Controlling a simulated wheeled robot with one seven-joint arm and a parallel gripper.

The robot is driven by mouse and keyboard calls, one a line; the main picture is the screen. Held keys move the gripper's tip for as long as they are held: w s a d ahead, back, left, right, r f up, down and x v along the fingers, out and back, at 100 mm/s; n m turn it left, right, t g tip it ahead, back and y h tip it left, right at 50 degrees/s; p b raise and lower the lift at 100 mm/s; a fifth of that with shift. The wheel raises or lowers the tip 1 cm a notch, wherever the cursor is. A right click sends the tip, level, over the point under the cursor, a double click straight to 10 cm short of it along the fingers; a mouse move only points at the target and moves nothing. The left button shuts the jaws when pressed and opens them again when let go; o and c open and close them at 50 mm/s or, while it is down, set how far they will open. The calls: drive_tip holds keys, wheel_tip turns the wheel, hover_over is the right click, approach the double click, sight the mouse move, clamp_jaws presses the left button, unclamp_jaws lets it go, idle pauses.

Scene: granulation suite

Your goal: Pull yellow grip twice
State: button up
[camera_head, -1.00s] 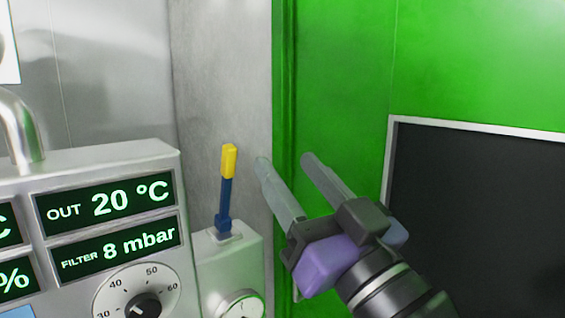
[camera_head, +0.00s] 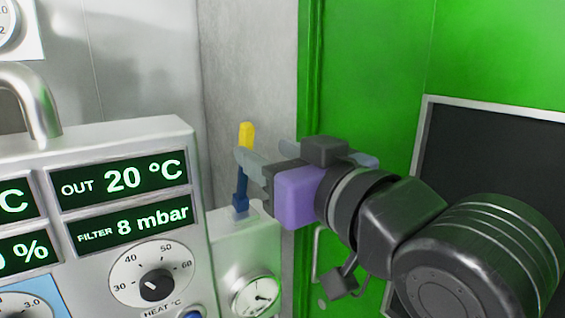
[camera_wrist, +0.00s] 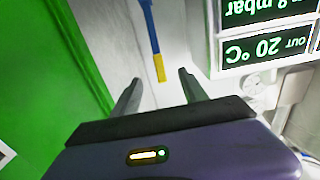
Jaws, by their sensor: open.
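The yellow grip (camera_head: 246,135) tops a blue lever (camera_head: 241,188) that stands upright on a light grey box (camera_head: 228,245). My gripper (camera_head: 262,158) is at the lever, and its near finger crosses in front of the lever just below the yellow grip in the head view. In the wrist view the yellow grip (camera_wrist: 159,68) lies ahead between the two open fingertips (camera_wrist: 160,78), with the blue lever (camera_wrist: 150,25) beyond it. The jaws are open and not closed on the grip. Contact cannot be told.
A panel (camera_head: 125,140) with displays and a dial (camera_head: 155,284) stands left of the lever. A round gauge (camera_head: 255,296) is on the lever's box. A green door (camera_head: 375,80) with a dark pane (camera_head: 480,150) is to the right. A metal pipe handle (camera_head: 35,95) stands at left.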

sight(249, 142)
drive_tip(key=shift+x, duration=3.7)
clamp_jaws()
drive_tip(key=shift+s+d+f, duration=0.35)
drive_tip(key=shift+s+d, duration=0.05)
drive_tip(key=shift+s, duration=0.2)
drive_tip(key=shift+s+d+f, duration=0.35)
drive_tip(key=shift+s+d, duration=0.05)
drive_tip(key=shift+s, duration=0.25)
drive_tip(key=shift+s+d+f+b, duration=0.2)
drive_tip(key=shift+s+d+f, duration=0.15)
drive_tip(key=shift+s+f, duration=0.2)
drive_tip(key=shift+s+d+f+b, duration=0.15)
drive_tip(key=shift+s+d+f, duration=0.2)
drive_tip(key=shift+s+f, duration=0.15)
drive_tip(key=shift+f, duration=0.15)
